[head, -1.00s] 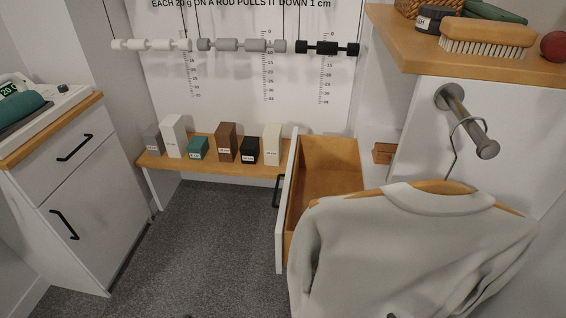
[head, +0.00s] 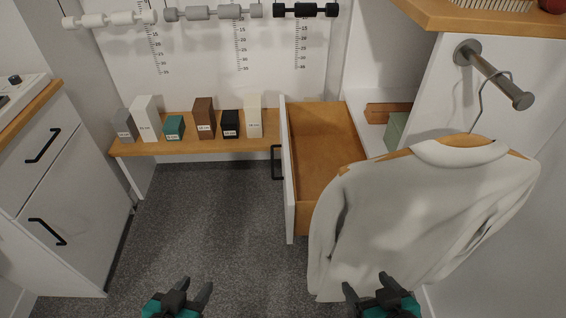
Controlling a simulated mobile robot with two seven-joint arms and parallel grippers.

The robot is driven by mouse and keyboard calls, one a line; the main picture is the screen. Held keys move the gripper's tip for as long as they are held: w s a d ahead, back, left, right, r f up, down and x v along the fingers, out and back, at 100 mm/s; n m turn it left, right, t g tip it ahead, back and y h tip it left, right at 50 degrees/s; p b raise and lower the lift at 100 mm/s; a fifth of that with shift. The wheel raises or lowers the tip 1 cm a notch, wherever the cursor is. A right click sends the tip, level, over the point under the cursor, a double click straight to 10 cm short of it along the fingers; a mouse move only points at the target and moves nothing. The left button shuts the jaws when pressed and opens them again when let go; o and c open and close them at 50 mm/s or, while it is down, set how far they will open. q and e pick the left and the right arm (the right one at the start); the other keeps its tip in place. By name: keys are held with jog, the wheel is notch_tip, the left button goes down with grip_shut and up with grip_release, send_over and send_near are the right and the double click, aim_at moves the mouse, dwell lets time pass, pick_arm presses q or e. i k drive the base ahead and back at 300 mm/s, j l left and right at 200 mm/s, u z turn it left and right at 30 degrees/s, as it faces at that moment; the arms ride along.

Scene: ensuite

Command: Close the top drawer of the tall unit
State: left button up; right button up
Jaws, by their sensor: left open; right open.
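An open drawer (head: 320,133) with a wooden inside and a white front (head: 288,185) sticks out to the left from the tall white unit on the right. Its dark handle (head: 277,162) is on the left face of the front. The drawer looks empty where I see into it; a hanging garment hides its near right part. My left gripper (head: 192,287) is open and empty at the bottom, left of the drawer. My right gripper (head: 366,284) is open and empty at the bottom, in front of the garment's lower edge. Both are apart from the drawer.
A pale garment (head: 420,215) hangs from a peg (head: 495,75) beside the drawer. A low wooden shelf (head: 180,147) with several small boxes stands at the back. A white cabinet (head: 70,190) is at left. The grey carpet (head: 200,220) between is clear.

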aim_at(317, 139)
jog(key=j+z, duration=0.4)
jog(key=j, duration=0.4)
jog(key=i+z, duration=0.25)
jog(key=z, duration=0.15)
jog(key=i+j+z, duration=0.15)
jog(key=z, duration=0.2)
jog(key=i, duration=0.1)
